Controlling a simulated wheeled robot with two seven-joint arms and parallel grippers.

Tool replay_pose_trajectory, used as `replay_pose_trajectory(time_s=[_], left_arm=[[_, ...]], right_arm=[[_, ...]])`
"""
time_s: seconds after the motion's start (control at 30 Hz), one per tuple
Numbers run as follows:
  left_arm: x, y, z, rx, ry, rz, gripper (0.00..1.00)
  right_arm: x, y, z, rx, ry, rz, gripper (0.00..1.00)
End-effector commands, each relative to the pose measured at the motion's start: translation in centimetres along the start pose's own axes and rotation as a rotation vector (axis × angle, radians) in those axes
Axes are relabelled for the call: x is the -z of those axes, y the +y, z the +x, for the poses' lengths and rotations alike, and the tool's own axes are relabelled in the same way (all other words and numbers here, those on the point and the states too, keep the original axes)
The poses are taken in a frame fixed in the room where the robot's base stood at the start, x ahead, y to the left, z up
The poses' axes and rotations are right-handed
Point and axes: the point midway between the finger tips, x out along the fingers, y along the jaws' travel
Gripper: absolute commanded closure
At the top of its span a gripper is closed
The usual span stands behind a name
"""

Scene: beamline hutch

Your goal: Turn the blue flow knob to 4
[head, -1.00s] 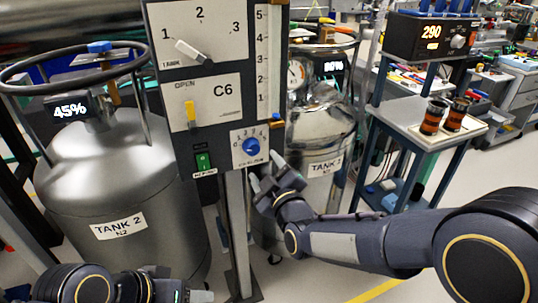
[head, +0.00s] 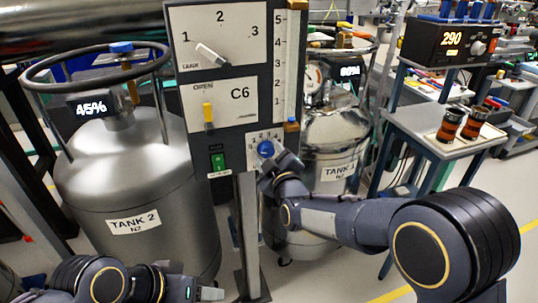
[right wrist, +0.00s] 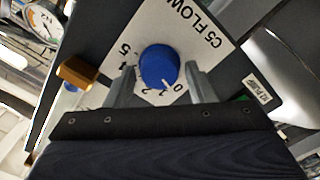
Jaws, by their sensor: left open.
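The blue flow knob (head: 265,148) is on a white dial plate low on the grey panel. In the right wrist view the knob (right wrist: 158,65) shows a white mark at its lower edge, near the 0 and 1 of the scale. My right gripper (head: 272,168) is at the knob; in the right wrist view its open fingers (right wrist: 160,76) stand on either side of it, with small gaps showing. In the head view it hides part of the dial. My left gripper (head: 206,293) is open and empty, low at the bottom left, away from the panel.
A green switch (head: 218,161) sits left of the dial, and a yellow valve handle (head: 208,115) is above. A brown slider (head: 291,125) sticks out beside the knob. TANK 2 (head: 130,185) stands left of the panel; another tank (head: 335,150) stands right, behind my right arm.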

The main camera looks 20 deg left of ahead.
Motion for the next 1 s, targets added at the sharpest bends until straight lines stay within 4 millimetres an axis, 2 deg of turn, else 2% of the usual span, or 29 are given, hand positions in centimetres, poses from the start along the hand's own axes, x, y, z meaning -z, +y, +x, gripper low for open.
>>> replay_pose_trajectory(time_s=[0.03,0.27,0.67,1.0], left_arm=[[0.0,0.0,0.0,0.0,0.0,0.0,0.47],[0.0,0.0,0.0,0.0,0.0,0.0,0.47],[-0.6,-0.5,1.2,0.0,0.0,0.0,0.47],[-2.0,-1.8,4.0,0.0,0.0,0.0,0.47]], right_arm=[[0.0,0.0,0.0,0.0,0.0,0.0,0.57],[0.0,0.0,0.0,0.0,0.0,0.0,0.86],[-0.2,-0.2,0.0,-0.001,0.0,0.086,0.86],[-0.4,-0.2,0.0,-0.002,0.001,0.358,0.86]])
